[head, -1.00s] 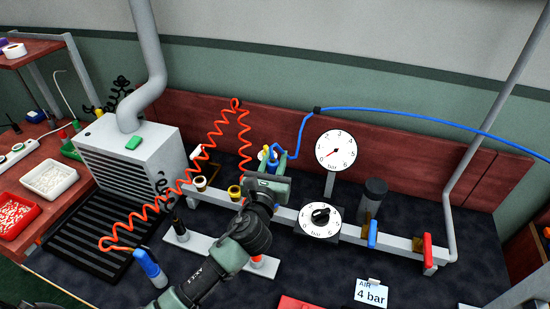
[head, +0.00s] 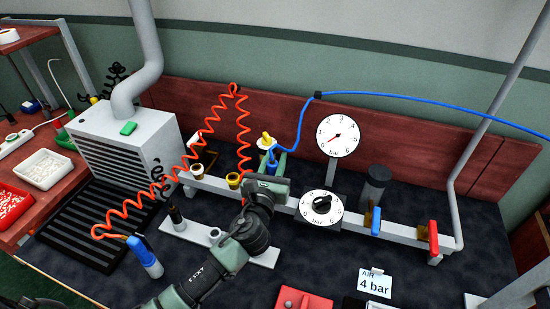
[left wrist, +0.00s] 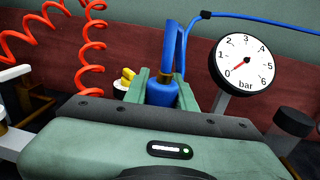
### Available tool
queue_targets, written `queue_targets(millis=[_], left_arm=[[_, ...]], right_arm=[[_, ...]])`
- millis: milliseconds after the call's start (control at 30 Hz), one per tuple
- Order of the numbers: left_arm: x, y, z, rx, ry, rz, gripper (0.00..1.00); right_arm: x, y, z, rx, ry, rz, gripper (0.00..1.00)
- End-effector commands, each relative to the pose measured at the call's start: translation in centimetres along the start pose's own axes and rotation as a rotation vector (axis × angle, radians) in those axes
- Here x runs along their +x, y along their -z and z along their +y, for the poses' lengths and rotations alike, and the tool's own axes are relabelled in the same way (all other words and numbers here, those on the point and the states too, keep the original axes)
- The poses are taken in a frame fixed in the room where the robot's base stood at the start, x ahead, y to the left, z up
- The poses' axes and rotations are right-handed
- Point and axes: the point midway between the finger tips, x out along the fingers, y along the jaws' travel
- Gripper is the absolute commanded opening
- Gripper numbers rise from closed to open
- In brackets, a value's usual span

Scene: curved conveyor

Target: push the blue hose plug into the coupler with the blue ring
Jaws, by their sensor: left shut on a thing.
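My left gripper (head: 274,171) is shut on the blue hose plug (head: 272,157) above the grey rail. In the left wrist view the blue plug (left wrist: 162,93) stands roughly upright between the green fingers. A blue hose (head: 303,120) runs up from it to a black clip and off to the right. On the rail left of the gripper are a coupler with a yellow ring (head: 233,180) and one with a brownish ring (head: 197,168). No blue ring shows; the gripper covers part of the rail, and the plug's lower end is hidden. My right gripper is not in view.
An orange coiled hose (head: 187,163) hangs left of the gripper, ending at a blue-handled tool (head: 145,257). A pressure gauge (head: 337,136), a round dial (head: 321,207), and blue (head: 376,221) and red (head: 433,238) levers stand right. A white holder strip (head: 262,259) lies in front.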

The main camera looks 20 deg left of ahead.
Motion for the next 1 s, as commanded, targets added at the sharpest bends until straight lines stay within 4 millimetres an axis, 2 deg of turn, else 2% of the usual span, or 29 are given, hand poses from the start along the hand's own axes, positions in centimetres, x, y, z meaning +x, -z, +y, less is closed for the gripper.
queue_targets(millis=[1000], left_arm=[[-0.01, 0.1, 0.01, 0.001, 0.0, -0.001, 0.0]], right_arm=[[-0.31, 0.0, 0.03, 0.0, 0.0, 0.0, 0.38]])
